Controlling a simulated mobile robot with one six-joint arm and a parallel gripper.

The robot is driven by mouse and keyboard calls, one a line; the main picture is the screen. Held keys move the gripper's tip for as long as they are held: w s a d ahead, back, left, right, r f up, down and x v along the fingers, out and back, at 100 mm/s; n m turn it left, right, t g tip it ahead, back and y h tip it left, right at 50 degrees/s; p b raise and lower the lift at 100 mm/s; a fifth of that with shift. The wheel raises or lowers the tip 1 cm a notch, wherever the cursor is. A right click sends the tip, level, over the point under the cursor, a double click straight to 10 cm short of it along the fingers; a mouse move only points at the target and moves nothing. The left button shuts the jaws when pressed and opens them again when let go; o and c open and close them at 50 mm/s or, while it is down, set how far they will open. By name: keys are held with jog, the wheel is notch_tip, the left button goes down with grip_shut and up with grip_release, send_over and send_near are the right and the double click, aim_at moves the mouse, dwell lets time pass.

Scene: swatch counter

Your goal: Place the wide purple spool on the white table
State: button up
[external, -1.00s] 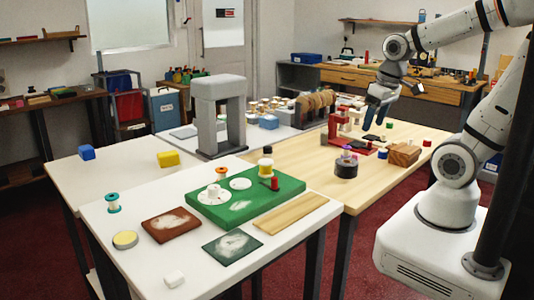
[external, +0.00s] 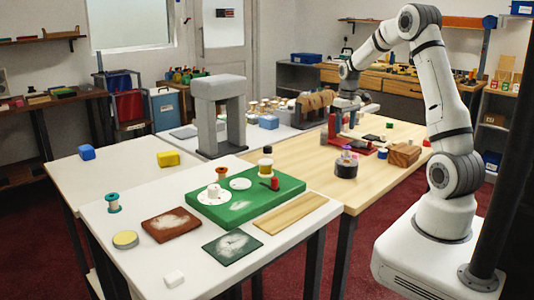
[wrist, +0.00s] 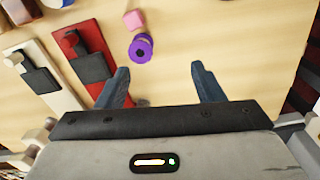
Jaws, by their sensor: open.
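In the wrist view, the purple spool (wrist: 141,47) stands on the wooden table (wrist: 235,35), with a dark hole at its centre. My gripper (wrist: 160,70) is open and empty. The spool lies ahead of the fingertips, nearer the left finger, and apart from both. Small purple pieces (external: 347,151) show there near a dark round holder; I cannot tell if one is this spool. The white table (external: 110,240) is at the front left.
A pink cube (wrist: 134,20) sits close beside the spool. A red clamp stand (wrist: 97,45) and a cream one (wrist: 45,75) lie to its left. The front white table carries a green board (external: 285,190). A grey arch (external: 219,90) stands behind. Wood right of the spool is clear.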

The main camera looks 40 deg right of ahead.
aim_at(347, 147)
jog(key=d+f, duration=0.1)
jog(key=w+d+f, duration=0.1)
jog(key=d+f, duration=0.1)
jog(key=shift+d+f, duration=0.3)
jog(key=f, duration=0.7)
jog(key=shift+s+f, duration=0.2)
jog(key=shift+c, duration=0.2)
jog(key=c, duration=1.1)
notch_tip(347, 147, up, 10)
jog(key=shift+n, duration=0.8)
jog(key=a+f, duration=0.1)
jog(key=a, duration=0.8)
jog(key=a+f, duration=0.2)
jog(key=a, duration=0.7)
jog(key=a+f, duration=0.2)
jog(key=a, duration=0.7)
jog(key=shift+s+a+f, duration=0.1)
jog(key=shift+s, duration=0.15)
